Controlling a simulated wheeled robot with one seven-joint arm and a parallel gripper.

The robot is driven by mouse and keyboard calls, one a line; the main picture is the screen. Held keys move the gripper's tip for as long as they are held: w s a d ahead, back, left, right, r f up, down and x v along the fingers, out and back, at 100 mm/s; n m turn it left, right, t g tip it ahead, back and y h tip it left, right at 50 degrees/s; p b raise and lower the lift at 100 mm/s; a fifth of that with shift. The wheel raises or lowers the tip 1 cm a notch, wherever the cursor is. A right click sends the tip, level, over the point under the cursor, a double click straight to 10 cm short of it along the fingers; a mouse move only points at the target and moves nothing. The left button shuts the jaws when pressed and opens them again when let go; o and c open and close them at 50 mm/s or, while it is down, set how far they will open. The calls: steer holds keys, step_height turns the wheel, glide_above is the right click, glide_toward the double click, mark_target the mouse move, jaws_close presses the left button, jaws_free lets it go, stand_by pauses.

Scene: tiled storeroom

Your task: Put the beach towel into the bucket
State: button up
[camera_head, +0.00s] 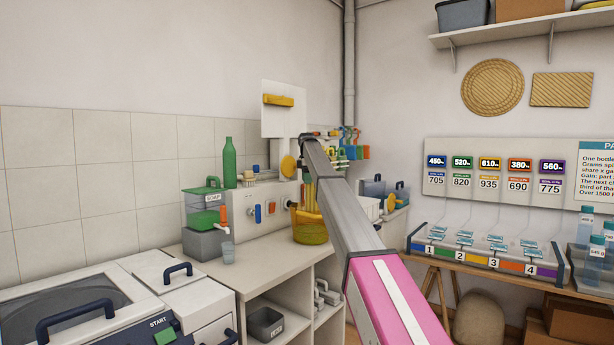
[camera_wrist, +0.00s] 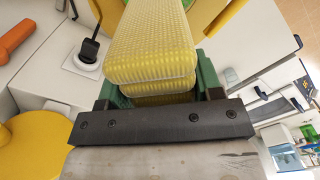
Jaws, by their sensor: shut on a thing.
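A folded yellow towel with a woven texture fills the upper middle of the wrist view (camera_wrist: 150,50). My gripper (camera_wrist: 157,84) is shut on it, with a green finger on each side. In the head view my arm hides most of the gripper. A yellow bucket (camera_head: 311,234) stands on the white counter there, just below the arm's end and partly behind the arm. In the wrist view a yellow curved edge (camera_wrist: 236,14) shows beyond the towel; I cannot tell for sure that it is the bucket.
A wall panel with knobs (camera_head: 258,213) stands behind the bucket. A yellow disc (camera_head: 288,166) is close to my arm's end.

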mark_target(307, 187)
steer(key=shift+f, duration=2.15)
steer(key=o, duration=1.1)
step_height(307, 187, up, 11)
steer(key=shift+f, duration=0.1)
